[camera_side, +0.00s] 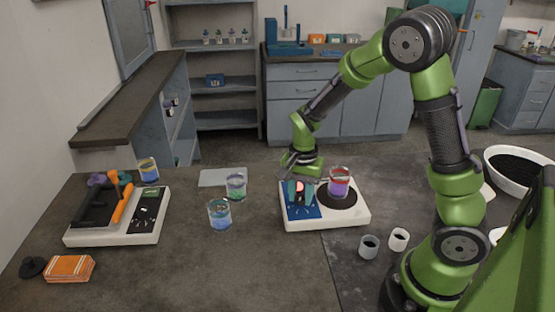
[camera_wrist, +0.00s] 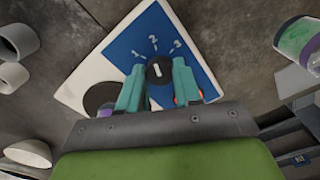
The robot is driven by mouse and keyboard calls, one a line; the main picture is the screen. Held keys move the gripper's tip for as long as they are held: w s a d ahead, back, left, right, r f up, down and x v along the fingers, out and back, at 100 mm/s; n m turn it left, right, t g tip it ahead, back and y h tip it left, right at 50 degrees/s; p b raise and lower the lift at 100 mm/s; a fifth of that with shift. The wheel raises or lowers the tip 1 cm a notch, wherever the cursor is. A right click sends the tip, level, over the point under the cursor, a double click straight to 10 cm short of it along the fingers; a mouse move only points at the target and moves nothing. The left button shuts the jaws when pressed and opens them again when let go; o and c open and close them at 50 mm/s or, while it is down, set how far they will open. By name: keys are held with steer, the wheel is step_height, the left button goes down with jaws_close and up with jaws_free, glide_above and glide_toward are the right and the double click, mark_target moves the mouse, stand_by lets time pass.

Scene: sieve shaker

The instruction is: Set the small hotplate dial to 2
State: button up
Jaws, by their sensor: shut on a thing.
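The small hotplate (camera_side: 350,218) is a white box with a blue control panel (camera_wrist: 192,70) and a round black heating plate (camera_side: 348,202). Its black round dial (camera_wrist: 158,78) sits on the panel, with the numbers 1, 2 and 3 around its far side. The dial's short white mark stands nearly upright in the wrist view, pointing roughly toward the 2. My gripper (camera_wrist: 158,72) is over the panel, its two teal fingers closed on either side of the dial. In the side view my gripper (camera_side: 300,190) hides the dial; a red glow shows between the fingers.
A beaker of red and purple liquid (camera_side: 339,184) stands on the heating plate, close to my gripper. Two beakers (camera_side: 236,188) (camera_side: 220,215) stand left of the hotplate. Two small cups (camera_side: 398,239) (camera_side: 369,247) stand in front right. A larger white device (camera_side: 115,232) is far left.

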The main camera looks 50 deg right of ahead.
mark_target(301, 197)
steer(key=shift+m, duration=0.6)
steer(key=o, duration=1)
steer(key=shift+o, duration=0.2)
step_height(301, 197, up, 17)
